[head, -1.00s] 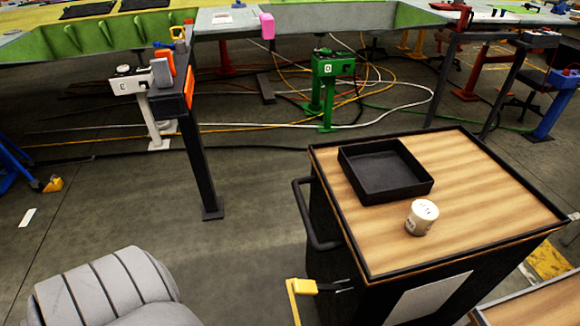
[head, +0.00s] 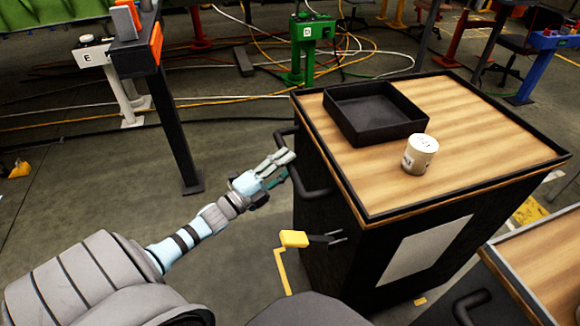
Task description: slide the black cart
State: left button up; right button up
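The black cart (head: 335,228) stands at the right of the head view, with a wood-look top (head: 470,125) inside a black rim. Its black bar handle (head: 316,190) sticks out from its left side. My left gripper (head: 277,171) is just left of the handle, with its fingers apart and pointing at it. Nothing shows between the fingers, and whether they touch the bar I cannot tell. My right gripper is out of view.
A black tray (head: 375,136) and a white cup-like container (head: 420,154) sit on the cart. A yellow bracket (head: 294,239) is by its near left side. A second wood-topped cart (head: 545,262) is close at lower right. Cables cross the floor behind.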

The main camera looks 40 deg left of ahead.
pick_arm(q)
jog(key=shift+x, duration=0.9)
jog(key=shift+c, duration=0.2)
grip_shut()
